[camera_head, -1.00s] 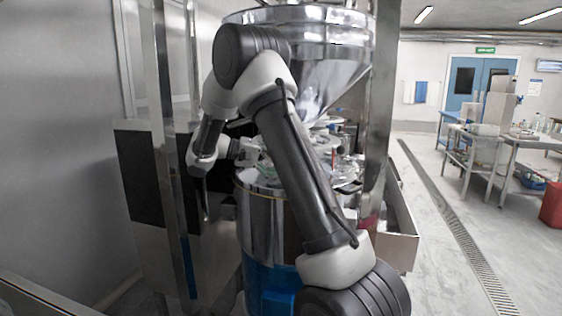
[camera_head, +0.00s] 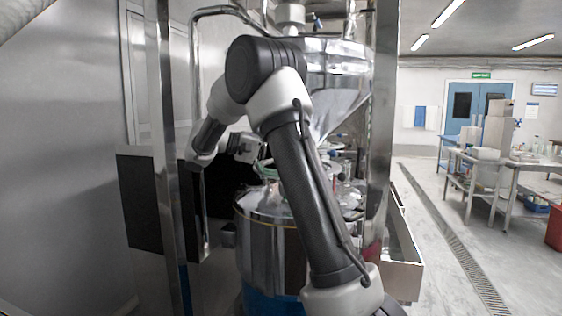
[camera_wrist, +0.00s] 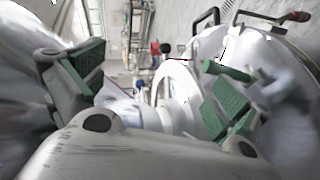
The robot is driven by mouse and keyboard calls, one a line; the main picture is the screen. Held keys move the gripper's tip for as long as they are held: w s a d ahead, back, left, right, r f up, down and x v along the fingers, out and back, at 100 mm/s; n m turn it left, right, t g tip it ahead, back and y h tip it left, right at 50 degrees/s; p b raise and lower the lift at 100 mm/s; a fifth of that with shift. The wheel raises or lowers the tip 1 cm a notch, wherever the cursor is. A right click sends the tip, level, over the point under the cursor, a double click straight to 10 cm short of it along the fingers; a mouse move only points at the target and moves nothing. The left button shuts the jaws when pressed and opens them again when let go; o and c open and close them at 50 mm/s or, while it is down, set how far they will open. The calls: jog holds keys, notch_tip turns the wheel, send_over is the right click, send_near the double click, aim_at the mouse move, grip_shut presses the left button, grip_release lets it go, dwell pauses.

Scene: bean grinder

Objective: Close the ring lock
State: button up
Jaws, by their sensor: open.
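My gripper (camera_wrist: 152,90) is open in the wrist view, with one green-padded finger at the left and one at the right. A pale round ring-shaped part (camera_wrist: 176,84) shows between and beyond the fingers, apart from the left one. I cannot tell if the right finger touches it, or if it is the ring lock. In the head view my gripper is small and partly hidden behind my arm, above the lid of the steel drum (camera_head: 258,236). No ring lock can be clearly made out in the head view.
A steel hopper (camera_head: 337,85) hangs above the drum. Upright steel posts (camera_head: 163,180) stand on both sides, close to my arm. A black handle (camera_wrist: 207,18) and a red-tipped lever (camera_wrist: 297,16) show in the wrist view. Open floor lies to the right, before a work table (camera_head: 515,165).

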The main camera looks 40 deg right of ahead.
jog(key=s+a+f+n+t+y, duration=0.2)
jog(key=s+a+f+t+y, duration=0.1)
jog(key=s, duration=0.6)
jog(key=s+a+f+n+t+y, duration=0.2)
jog(key=s+a+f+t+y, duration=0.1)
jog(key=s, duration=0.6)
jog(key=s+a+f+n+t+y, duration=0.3)
jog(key=s+a+t+y, duration=0.2)
jog(key=s+a+y, duration=0.2)
jog(key=shift+s+a+f, duration=0.3)
jog(key=shift+s+a, duration=0.15)
jog(key=shift+s, duration=0.6)
